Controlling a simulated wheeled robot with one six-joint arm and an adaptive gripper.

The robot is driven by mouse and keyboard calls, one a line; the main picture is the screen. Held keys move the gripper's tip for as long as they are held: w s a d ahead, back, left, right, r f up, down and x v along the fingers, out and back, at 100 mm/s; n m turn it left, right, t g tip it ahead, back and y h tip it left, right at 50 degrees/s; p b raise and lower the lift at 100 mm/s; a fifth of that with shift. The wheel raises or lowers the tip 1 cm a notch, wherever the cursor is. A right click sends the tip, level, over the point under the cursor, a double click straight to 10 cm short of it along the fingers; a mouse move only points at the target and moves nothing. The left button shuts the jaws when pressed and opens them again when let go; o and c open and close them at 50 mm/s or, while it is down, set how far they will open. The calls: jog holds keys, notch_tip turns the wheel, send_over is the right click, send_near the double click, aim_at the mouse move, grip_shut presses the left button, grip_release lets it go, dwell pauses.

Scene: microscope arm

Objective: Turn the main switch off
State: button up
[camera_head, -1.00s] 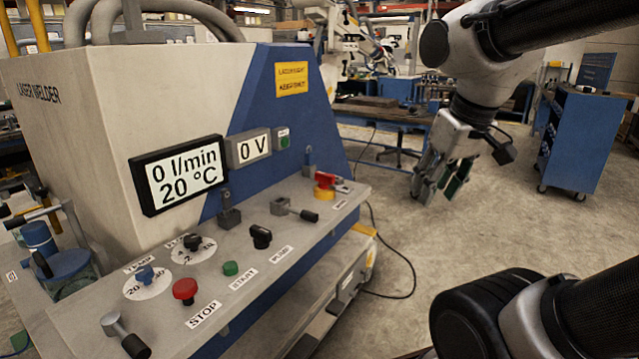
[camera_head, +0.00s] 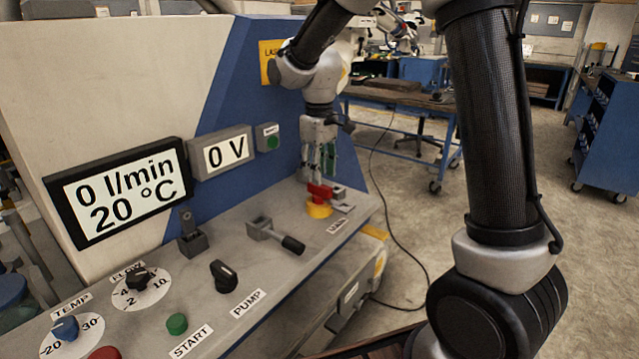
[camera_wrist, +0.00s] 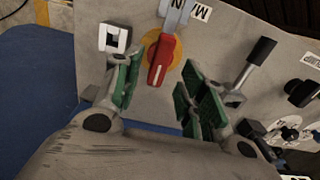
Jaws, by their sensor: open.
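The main switch is a red rotary handle (camera_head: 319,191) on a yellow round base (camera_head: 318,209), at the far right end of the grey control panel. In the wrist view the red handle (camera_wrist: 161,62) lies between the two green-padded fingers, with the yellow base (camera_wrist: 152,45) behind it. My gripper (camera_head: 319,166) points down just above the switch in the head view. In the wrist view my gripper (camera_wrist: 155,92) is open, its fingers on either side of the handle with gaps showing. I cannot tell whether the fingertips reach handle height.
A black lever (camera_head: 278,236) and the black pump knob (camera_head: 224,276) sit left of the switch. A grey latch (camera_wrist: 115,38) stands close beside one finger in the wrist view. Digital displays (camera_head: 121,194) are on the welder's front.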

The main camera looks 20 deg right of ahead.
aim_at(329, 196)
jog(key=shift+f, duration=1.95)
jog(key=shift+c, duration=0.2)
grip_shut()
